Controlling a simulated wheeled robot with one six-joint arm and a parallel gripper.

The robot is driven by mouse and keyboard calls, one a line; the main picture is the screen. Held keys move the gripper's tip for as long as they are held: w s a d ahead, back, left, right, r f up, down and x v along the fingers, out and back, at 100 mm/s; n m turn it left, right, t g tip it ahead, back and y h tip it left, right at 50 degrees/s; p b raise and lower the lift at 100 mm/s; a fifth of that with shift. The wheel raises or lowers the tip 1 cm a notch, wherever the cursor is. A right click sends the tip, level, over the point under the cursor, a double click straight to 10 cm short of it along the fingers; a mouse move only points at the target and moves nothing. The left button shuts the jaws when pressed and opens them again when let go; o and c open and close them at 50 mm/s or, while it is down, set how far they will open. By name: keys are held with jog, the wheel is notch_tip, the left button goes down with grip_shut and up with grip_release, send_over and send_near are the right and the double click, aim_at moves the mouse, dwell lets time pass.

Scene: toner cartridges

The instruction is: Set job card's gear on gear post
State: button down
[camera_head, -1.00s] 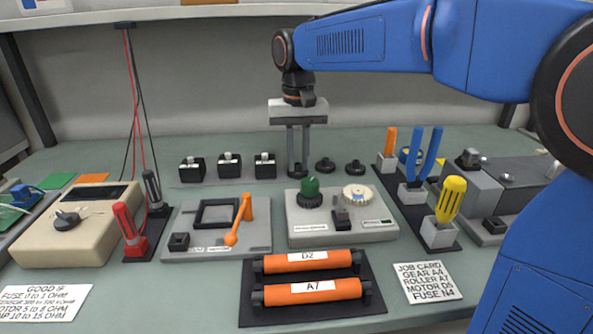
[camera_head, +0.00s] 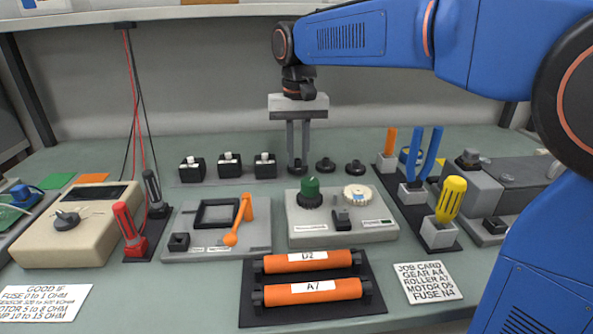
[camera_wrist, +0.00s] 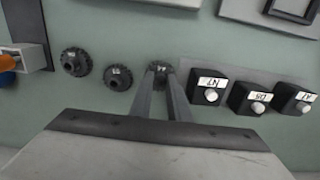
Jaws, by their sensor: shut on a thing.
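My gripper (camera_head: 298,168) is shut on a dark toothed gear (camera_wrist: 160,66), the left one of a row of three in the head view. It is at or just above the bench; I cannot tell which. Its label is too small to read. The other two dark gears (camera_head: 325,165) (camera_head: 354,167) lie to its right, and on the left in the wrist view (camera_wrist: 117,77) (camera_wrist: 75,61). The job card (camera_head: 428,282) lists a gear that looks like A4. A grey plate (camera_head: 300,234) holds a green knob, a white gear and a black block; I cannot make out a bare gear post.
Several black motor blocks (camera_head: 229,165) stand left of my gripper. Two orange rollers (camera_head: 308,261) lie on a black tray in front. A grey plate with an orange lever (camera_head: 244,215) is at centre left. A tool rack (camera_head: 438,233) with a yellow screwdriver stands right.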

jog(key=shift+r, duration=0.35)
dwell(0.5)
